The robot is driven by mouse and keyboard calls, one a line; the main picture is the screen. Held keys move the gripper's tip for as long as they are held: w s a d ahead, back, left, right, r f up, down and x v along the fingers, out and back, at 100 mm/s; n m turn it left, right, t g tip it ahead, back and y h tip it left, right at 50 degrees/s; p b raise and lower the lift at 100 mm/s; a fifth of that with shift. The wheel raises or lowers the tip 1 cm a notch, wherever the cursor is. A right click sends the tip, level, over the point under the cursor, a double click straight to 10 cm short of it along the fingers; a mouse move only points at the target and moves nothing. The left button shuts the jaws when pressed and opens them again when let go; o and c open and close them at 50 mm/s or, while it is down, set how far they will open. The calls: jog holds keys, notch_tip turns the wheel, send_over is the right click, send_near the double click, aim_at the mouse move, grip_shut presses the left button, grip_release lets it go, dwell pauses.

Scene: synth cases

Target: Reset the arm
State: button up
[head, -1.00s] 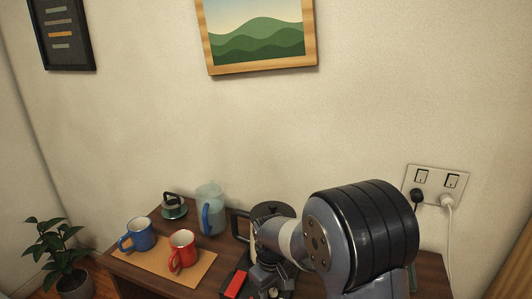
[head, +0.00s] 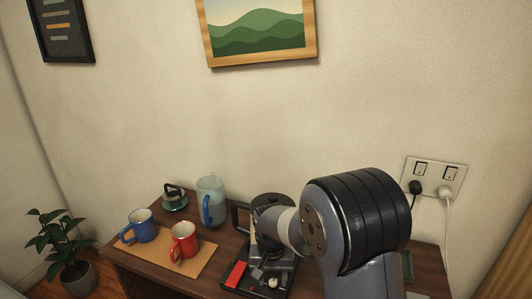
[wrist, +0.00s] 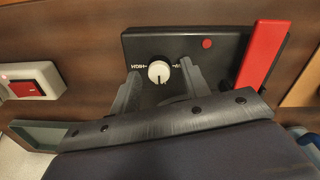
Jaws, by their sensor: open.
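My gripper (wrist: 160,88) is open in the wrist view, with its two grey fingers apart over a black panel (wrist: 215,60). A white round knob (wrist: 160,72) with a pointer mark shows between the fingertips; I cannot tell whether either finger touches it. A red lever or bar (wrist: 262,55) lies on the panel's right side. In the head view, my arm's dark wrist hangs over the same panel, where the red bar (head: 235,275) and the small knob (head: 272,283) show. Part of the panel is hidden by my arm.
On the wooden table stand a blue mug (head: 142,228) and a red mug (head: 184,242) on a tan mat (head: 205,262), a pitcher (head: 210,197) and a black-handled item on a green saucer (head: 174,205). A red switch (wrist: 28,88) is left in the wrist view.

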jog(key=m, duration=0.4)
jog(key=shift+p, duration=0.3)
jog(key=m, duration=0.3)
jog(key=shift+d+m+p, duration=0.1)
jog(key=shift+m+p, duration=0.2)
jog(key=shift+m, duration=0.1)
jog(key=shift+r, duration=1.1)
jog(key=shift+r, duration=0.15)
